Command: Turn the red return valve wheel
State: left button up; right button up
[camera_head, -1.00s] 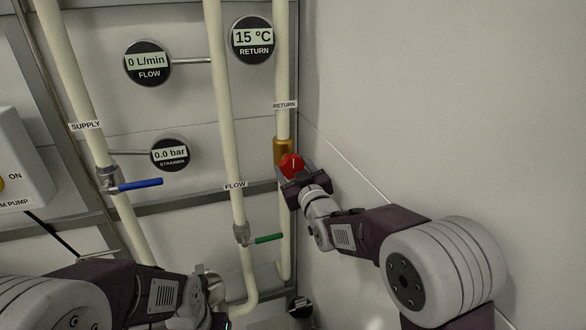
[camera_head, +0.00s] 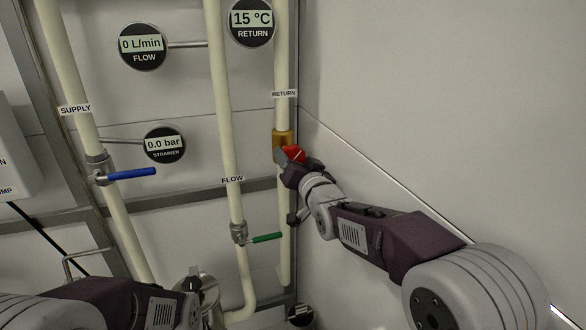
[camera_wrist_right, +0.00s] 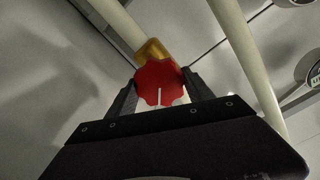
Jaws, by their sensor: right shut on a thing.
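The red return valve wheel (camera_head: 294,154) sits on a brass valve body (camera_head: 281,138) on the return pipe, below the RETURN label. My right gripper (camera_head: 290,160) is at the wheel and partly covers it in the head view. In the right wrist view the red wheel (camera_wrist_right: 159,82) lies between the two dark fingers, and the gripper (camera_wrist_right: 160,92) is shut on it. A pale line marks the wheel's face and points down in that view. My left gripper (camera_head: 192,290) is low at the left of the head view; its jaws are not clear.
The supply pipe has a blue lever (camera_head: 130,174) and the flow pipe a green lever (camera_head: 265,238). Gauges read 0 L/min (camera_head: 143,46), 0.0 bar (camera_head: 164,144) and 15 °C (camera_head: 251,21). A bare wall (camera_head: 440,110) stands close on the right.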

jog(key=m+b, duration=0.3)
jog(key=m, duration=0.1)
jog(key=shift+f+m, duration=0.15)
jog(key=shift+m, duration=0.15)
jog(key=m+b, duration=0.1)
jog(key=m, duration=0.2)
jog(key=shift+m+b, duration=0.4)
jog(key=m+b, duration=0.1)
jog(key=m, duration=0.3)
jog(key=shift+b, duration=0.4)
jog(key=m+b, duration=0.1)
jog(key=m, duration=0.4)
jog(key=m+b, duration=0.2)
jog(key=m, duration=0.2)
jog(key=shift+f+m, duration=0.1)
jog(key=shift+m, duration=0.2)
jog(key=m+b, duration=0.2)
jog(key=m, duration=0.7)
jog(key=shift+a+b, duration=0.1)
jog(key=shift+b, duration=0.3)
jog(key=m, duration=0.4)
jog(key=shift+m, duration=0.7)
